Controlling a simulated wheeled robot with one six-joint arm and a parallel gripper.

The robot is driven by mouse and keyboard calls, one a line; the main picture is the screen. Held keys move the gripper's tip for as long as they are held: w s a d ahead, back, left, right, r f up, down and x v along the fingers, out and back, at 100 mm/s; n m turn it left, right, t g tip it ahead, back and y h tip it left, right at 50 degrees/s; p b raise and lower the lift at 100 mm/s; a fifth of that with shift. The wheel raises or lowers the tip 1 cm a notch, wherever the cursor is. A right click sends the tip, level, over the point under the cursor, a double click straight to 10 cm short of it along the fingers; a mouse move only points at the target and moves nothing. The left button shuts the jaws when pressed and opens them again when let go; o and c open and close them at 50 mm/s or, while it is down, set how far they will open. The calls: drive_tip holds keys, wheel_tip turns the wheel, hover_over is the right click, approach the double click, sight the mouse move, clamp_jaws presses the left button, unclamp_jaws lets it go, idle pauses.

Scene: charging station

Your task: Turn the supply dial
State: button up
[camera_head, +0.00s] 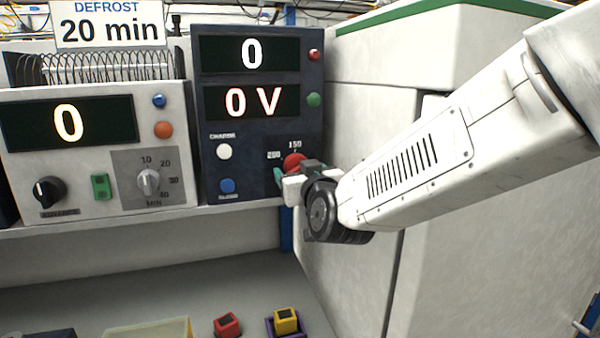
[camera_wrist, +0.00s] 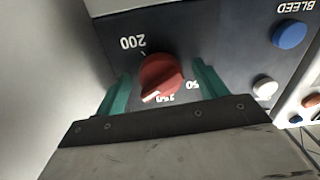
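The supply dial (camera_head: 293,162) is a red knob low on the right of a dark panel, below a display reading 0 V. My gripper (camera_head: 292,174) is at the dial and partly covers it in the head view. In the wrist view, the red dial (camera_wrist: 160,74) lies between the two teal fingers of my gripper (camera_wrist: 162,88). The fingers are open, one on each side, with a gap to the dial on both sides. The dial's white mark points to the lower left. A label 200 shows above it, upside down; lower labels are partly hidden.
The dark panel (camera_head: 210,130) also has a white button (camera_head: 224,152), a blue button (camera_head: 227,186), and red and green ones. A white unit (camera_head: 75,190) with a black knob stands left. A white cabinet (camera_head: 370,75) is close on the right. Coloured blocks lie on the lower shelf.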

drive_tip(key=c, duration=0.9)
drive_tip(key=shift+n, duration=0.4)
drive_tip(key=n, duration=0.4)
drive_tip(key=shift+d+n, duration=0.1)
drive_tip(key=shift+n, duration=0.2)
drive_tip(key=n, duration=0.6)
drive_tip(key=shift+r, duration=0.1)
drive_tip(key=o, duration=0.9)
drive_tip(key=shift+o, duration=0.2)
